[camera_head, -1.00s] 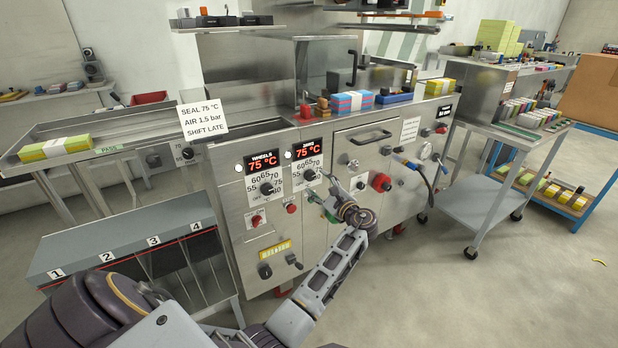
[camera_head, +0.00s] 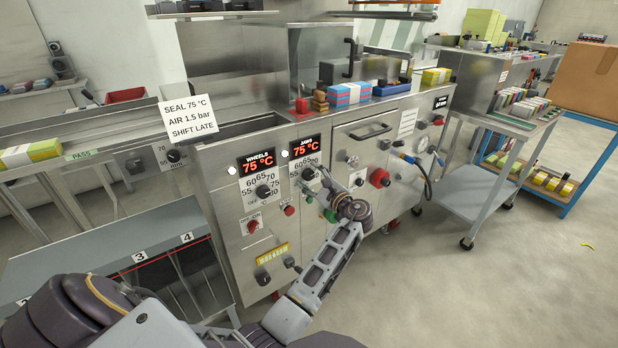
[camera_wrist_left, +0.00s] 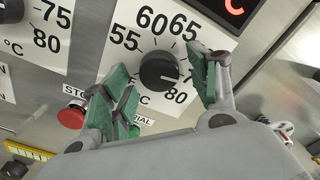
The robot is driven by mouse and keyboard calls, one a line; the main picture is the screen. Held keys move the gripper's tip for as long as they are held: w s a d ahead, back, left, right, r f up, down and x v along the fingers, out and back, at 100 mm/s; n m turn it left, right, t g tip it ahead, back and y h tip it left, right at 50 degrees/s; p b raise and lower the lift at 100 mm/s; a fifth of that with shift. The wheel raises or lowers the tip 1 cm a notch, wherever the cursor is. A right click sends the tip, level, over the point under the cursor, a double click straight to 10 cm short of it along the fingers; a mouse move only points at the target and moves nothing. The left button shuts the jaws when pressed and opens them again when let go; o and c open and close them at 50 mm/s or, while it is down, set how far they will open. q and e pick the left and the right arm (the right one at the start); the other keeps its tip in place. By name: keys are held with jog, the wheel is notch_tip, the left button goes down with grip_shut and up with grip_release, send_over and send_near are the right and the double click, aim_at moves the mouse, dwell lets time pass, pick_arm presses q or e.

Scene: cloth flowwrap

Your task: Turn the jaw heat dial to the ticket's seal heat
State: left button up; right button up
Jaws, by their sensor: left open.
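The ticket (camera_head: 190,118) reads SEAL 75 °C, AIR 1.5 bar, SHIFT LATE. The jaw heat dial (camera_head: 309,174) is a black knob under the red JAWS display (camera_head: 305,148), which reads 75 °C. In the left wrist view the jaw dial (camera_wrist_left: 158,70) has its white mark toward the right, slightly down, between 70 and 80; the right finger partly covers the numbers there. My left gripper (camera_wrist_left: 165,98) is open, its green-padded fingers on either side below the knob and apart from it. In the head view the left gripper (camera_head: 324,193) is just below right of the dial. My right gripper is out of view.
The wheels dial (camera_head: 263,191) is left of the jaw dial, under a display (camera_head: 257,164) also reading 75 °C. A red button (camera_head: 289,211) lies below, and a larger red knob (camera_head: 380,178) to the right. A steel cart (camera_head: 490,205) stands right of the machine.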

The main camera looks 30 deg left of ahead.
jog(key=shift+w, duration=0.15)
pick_arm(q)
jog(key=c, duration=1)
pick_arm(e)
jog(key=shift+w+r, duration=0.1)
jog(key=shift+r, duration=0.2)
pick_arm(q)
jog(key=shift+r, duration=0.1)
jog(key=shift+p, duration=0.35)
jog(key=shift+m+p, duration=0.3)
jog(key=shift+p, duration=0.85)
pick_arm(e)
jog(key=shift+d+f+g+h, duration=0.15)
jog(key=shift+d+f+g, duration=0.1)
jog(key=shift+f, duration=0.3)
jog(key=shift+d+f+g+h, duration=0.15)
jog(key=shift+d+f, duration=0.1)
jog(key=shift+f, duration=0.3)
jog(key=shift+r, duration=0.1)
